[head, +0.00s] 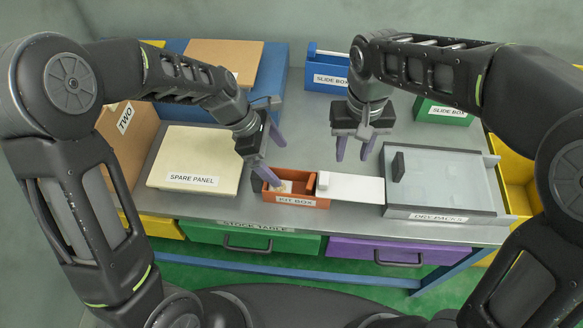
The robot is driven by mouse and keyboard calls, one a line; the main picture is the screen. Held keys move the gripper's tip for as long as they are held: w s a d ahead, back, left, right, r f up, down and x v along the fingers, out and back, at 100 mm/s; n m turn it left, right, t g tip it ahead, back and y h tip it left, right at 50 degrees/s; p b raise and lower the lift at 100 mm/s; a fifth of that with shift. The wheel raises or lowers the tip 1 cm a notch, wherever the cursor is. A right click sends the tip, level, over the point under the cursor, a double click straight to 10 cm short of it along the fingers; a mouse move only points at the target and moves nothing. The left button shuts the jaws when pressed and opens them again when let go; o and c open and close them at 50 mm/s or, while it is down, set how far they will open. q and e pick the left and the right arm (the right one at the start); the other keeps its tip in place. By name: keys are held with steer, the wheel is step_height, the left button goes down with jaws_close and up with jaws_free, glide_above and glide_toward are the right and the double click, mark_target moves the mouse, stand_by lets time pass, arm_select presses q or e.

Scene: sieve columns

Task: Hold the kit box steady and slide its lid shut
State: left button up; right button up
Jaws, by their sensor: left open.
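The kit box (296,201) is a small orange-brown box near the front edge of the table. Its left part is open on top, with a small pale item (284,187) inside. Its white lid (355,188) sticks out far to the right, with a raised white block (323,180) at its left end, over the box's right part. My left gripper (274,162) is open at the box's left end, one finger low by the left wall; I cannot tell if it touches. My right gripper (354,156) is open and empty, fingers down, above and behind the lid.
The dry packs case (430,217) with a clear top and black handle (398,167) stands right beside the lid's outer end. The cream spare panel (194,160) lies to the left. Slide boxes, blue (326,80) and green (443,112), stand behind. Bare grey table lies behind the kit box.

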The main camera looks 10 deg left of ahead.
mark_target(292, 192)
arm_select(q)
steer(key=shift+w+a+r+n+y, duration=0.4)
steer(key=shift+w+a+r+y, duration=0.2)
steer(key=shift+w+y, duration=0.1)
steer(key=s+d+y, duration=0.1)
steer(key=s+d+f+y, duration=0.1)
steer(key=d, duration=0.1)
steer(key=s+d+f+m+y, duration=0.1)
steer(key=d, duration=0.1)
steer(key=shift+g, duration=0.3)
steer(key=shift+s+d+f+y, duration=0.1)
steer(key=shift+s+y, duration=0.15)
steer(key=shift+y, duration=0.05)
steer(key=shift+f, duration=3.9)
steer(key=shift+c, duration=0.4)
steer(key=c, duration=1.5)
